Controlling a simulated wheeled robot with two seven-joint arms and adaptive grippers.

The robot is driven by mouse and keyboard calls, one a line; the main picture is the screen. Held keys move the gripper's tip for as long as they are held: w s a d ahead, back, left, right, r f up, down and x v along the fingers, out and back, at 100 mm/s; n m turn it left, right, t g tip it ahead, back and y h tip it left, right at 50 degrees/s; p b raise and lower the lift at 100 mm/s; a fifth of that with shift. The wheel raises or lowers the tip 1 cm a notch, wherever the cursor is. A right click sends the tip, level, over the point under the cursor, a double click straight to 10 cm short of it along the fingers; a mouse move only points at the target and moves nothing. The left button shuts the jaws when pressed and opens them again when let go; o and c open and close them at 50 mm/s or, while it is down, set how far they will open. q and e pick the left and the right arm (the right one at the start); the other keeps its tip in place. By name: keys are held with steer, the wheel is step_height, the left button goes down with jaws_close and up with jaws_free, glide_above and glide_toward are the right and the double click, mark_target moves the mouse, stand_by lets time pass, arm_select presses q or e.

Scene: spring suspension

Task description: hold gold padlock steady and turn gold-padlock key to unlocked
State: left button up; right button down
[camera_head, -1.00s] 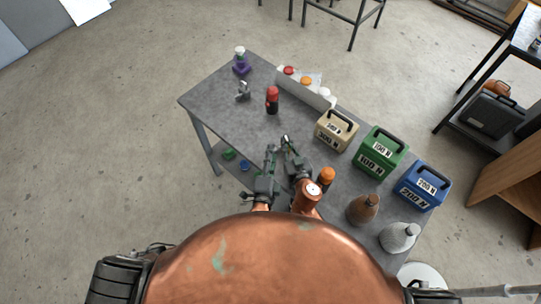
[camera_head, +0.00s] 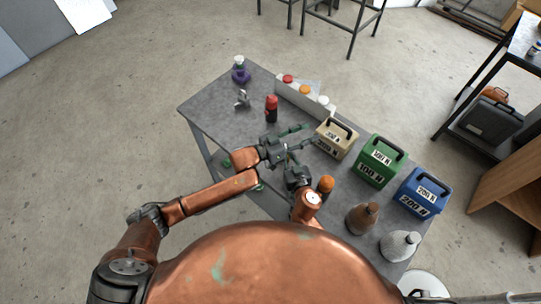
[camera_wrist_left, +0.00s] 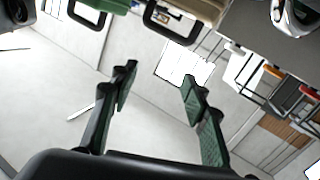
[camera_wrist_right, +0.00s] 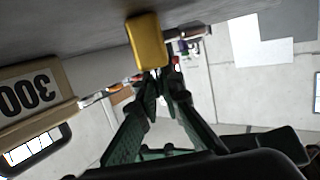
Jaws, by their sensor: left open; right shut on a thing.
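The gold padlock (camera_wrist_right: 147,42) shows in the right wrist view as a yellow block at the fingertips of my right gripper (camera_wrist_right: 160,80). The fingers are drawn close together and shut on it. In the head view my right gripper (camera_head: 291,164) is over the table's near side, and the padlock cannot be made out there. My left gripper (camera_head: 311,137) reaches across just beyond the right one, with its fingers apart. In the left wrist view the left gripper (camera_wrist_left: 158,76) is open with nothing between its fingers. I cannot make out the key in any view.
A tan 300 N weight (camera_head: 336,138), a green weight (camera_head: 379,160) and a blue weight (camera_head: 422,192) line the table's right side. The table's left part (camera_head: 215,110) is mostly bare.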

arm_select(q)
steer(key=s+a+f+g, duration=0.1)
steer(key=a+f+g, duration=0.1)
steer(key=a, duration=0.6)
steer(key=s+a+f+m+g+y, duration=0.1)
steer(key=s+a+f+g, duration=0.1)
steer(key=a+f, duration=0.3)
steer(key=s+a+f+m+g, duration=0.1)
steer(key=a+f+g, duration=0.1)
steer(key=a, duration=0.8)
steer(key=shift+s+a+f+y, duration=0.2)
steer(key=shift+a+f+y, duration=0.15)
steer(key=shift+f, duration=0.35)
steer(key=shift+d+f, duration=0.1)
steer(key=shift+f, duration=0.05)
steer(key=x, duration=1.1)
steer(key=shift+d+f, duration=0.15)
steer(key=shift+d, duration=0.05)
jaws_close()
